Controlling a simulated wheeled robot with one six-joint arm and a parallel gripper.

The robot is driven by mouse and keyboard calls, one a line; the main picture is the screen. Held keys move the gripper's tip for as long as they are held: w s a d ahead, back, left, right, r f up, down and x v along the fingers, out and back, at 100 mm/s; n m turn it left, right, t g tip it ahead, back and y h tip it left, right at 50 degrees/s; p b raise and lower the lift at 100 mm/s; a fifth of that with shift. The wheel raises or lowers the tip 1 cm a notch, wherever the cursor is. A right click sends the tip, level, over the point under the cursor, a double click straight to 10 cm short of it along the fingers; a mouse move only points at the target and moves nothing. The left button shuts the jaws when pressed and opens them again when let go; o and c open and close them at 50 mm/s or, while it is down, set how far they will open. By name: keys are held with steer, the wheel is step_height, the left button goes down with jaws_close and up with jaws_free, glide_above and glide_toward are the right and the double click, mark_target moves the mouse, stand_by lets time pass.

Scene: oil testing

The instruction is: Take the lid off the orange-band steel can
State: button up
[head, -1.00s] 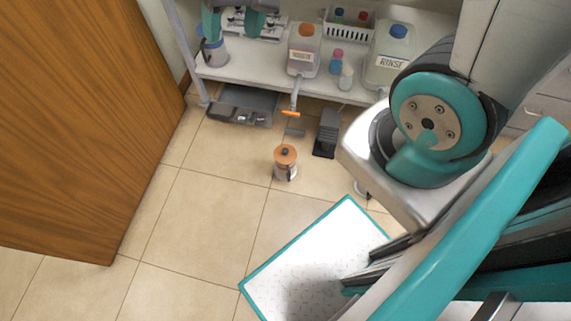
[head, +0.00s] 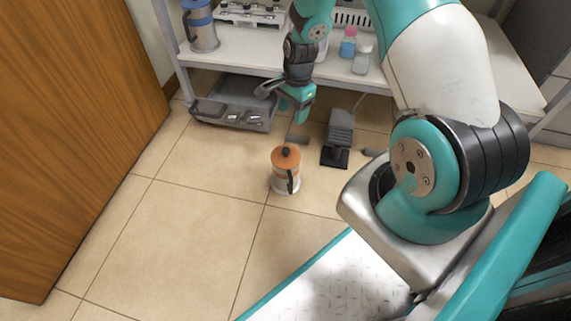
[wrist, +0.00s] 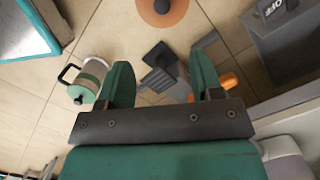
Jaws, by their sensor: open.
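The orange-band steel can (head: 285,180) stands upright on the tiled floor with a dark handle on its side. Its orange lid (head: 286,157) with a black knob is on it. In the wrist view the lid (wrist: 160,10) is cut off by the top edge, ahead of the fingers and between their lines. My gripper (head: 298,108) is open and empty, above and behind the can, in front of the shelf. Its two teal fingers (wrist: 161,76) are apart in the wrist view, with the lid not between them.
A grey tray (head: 235,115) stands behind left. A green-lidded can (wrist: 84,92) shows in the wrist view. A wooden panel (head: 70,130) bounds the left. Floor left of the can is clear.

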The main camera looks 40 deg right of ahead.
mark_target(286, 150)
steer(key=f+b, duration=0.2)
steer(key=f, duration=0.1)
steer(key=a+f+b, duration=0.1)
steer(key=f+b, duration=0.1)
steer(key=f, duration=0.2)
steer(key=f+b, duration=0.2)
steer(key=f, duration=0.2)
steer(key=shift+a+f, duration=0.2)
steer(key=shift+a, duration=0.05)
steer(key=f+b, duration=0.5)
steer(key=shift+w+a+f, duration=0.1)
steer(key=shift+w+a, duration=0.05)
steer(key=shift+a, duration=0.2)
steer(key=shift+c, duration=0.4)
steer(key=c, duration=0.9)
